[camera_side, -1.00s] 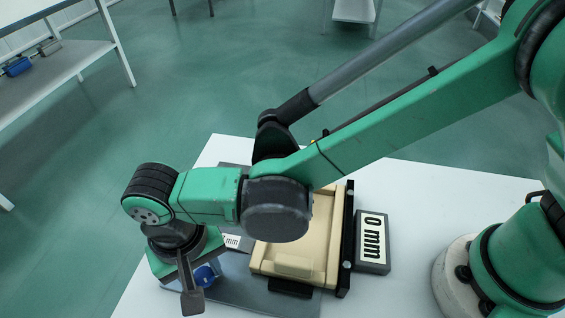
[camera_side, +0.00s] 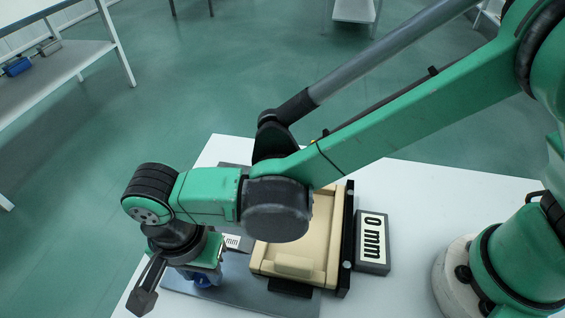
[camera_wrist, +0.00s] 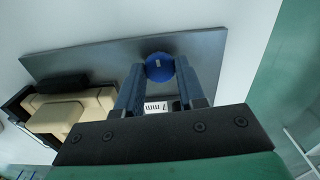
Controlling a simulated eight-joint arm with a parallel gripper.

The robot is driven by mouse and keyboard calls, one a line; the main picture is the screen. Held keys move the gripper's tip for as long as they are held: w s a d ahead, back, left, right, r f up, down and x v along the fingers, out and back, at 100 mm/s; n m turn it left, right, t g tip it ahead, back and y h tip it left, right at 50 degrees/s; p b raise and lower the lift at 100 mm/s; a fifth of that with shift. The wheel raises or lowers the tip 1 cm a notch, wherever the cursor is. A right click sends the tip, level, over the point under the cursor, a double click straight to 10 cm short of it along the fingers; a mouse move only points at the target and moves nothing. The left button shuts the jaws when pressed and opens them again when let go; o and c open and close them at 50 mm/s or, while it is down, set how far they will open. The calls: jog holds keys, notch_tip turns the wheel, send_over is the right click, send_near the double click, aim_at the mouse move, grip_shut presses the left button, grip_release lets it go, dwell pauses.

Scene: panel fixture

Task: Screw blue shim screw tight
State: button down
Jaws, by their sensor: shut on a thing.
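The blue shim screw (camera_wrist: 159,68) stands on the grey base plate (camera_wrist: 95,58), with its round head between my fingertips in the wrist view. My gripper (camera_wrist: 159,74) is shut on the head, one finger on each side. In the side view a little of the blue screw (camera_side: 204,281) shows below my wrist, and the fingers are mostly hidden there. The screw's shaft and seat are hidden, so I cannot tell how deep it sits.
A beige panel (camera_side: 293,264) sits in the fixture beside a black rail (camera_side: 347,238). A display (camera_side: 373,238) to its right reads "0 mm". A smaller mm label (camera_wrist: 158,106) lies near the fingers in the wrist view. The white table (camera_side: 430,200) is clear toward my base.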

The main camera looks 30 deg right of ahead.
dwell(0.3)
jog(key=c, duration=0.5)
grip_release()
jog(key=shift+r, duration=0.1)
jog(key=shift+r, duration=2.75)
